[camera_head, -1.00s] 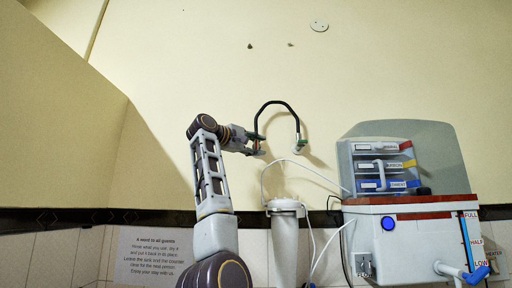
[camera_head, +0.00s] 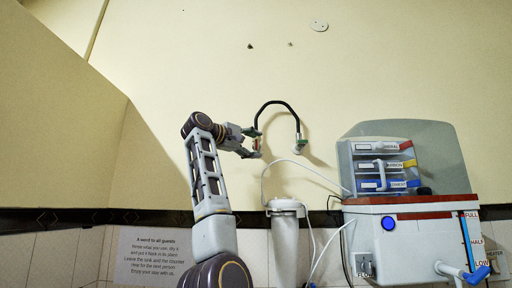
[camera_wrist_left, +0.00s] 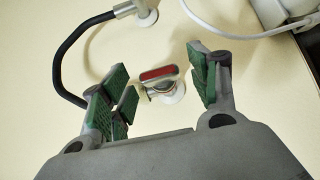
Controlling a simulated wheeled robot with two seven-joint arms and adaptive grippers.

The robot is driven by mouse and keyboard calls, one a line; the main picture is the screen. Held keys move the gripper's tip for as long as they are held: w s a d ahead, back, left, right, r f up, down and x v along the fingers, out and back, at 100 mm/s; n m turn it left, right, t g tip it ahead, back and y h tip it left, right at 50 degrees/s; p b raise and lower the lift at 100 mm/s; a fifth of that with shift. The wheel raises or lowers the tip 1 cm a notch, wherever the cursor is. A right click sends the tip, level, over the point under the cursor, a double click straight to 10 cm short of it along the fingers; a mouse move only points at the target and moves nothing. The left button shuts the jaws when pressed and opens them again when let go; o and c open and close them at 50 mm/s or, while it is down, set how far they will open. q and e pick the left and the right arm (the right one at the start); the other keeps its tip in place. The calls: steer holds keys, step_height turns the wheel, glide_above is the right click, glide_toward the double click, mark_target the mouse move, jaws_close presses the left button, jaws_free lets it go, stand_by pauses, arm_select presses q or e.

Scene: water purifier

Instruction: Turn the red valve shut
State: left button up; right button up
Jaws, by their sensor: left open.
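The red valve (camera_wrist_left: 158,73) is a red-topped handle on a pale fitting on the wall. In the left wrist view it lies between the two green-padded fingers of my left gripper (camera_wrist_left: 165,88), with a gap on each side. In the head view my left gripper (camera_head: 254,144) is up at the left end of a black hose, and the red valve (camera_head: 257,144) shows small between its fingers. The gripper is open. My right gripper is in neither view.
A black hose (camera_head: 277,103) arches from the valve to a second wall fitting (camera_head: 298,148) on the right. A white filter cylinder (camera_head: 285,235) and the purifier unit (camera_head: 410,235) stand below right. A thin white tube (camera_head: 264,178) runs between them. The upper wall is mostly clear.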

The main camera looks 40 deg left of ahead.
arm_select(q)
steer(key=s, duration=1)
steer(key=shift+a, duration=0.45)
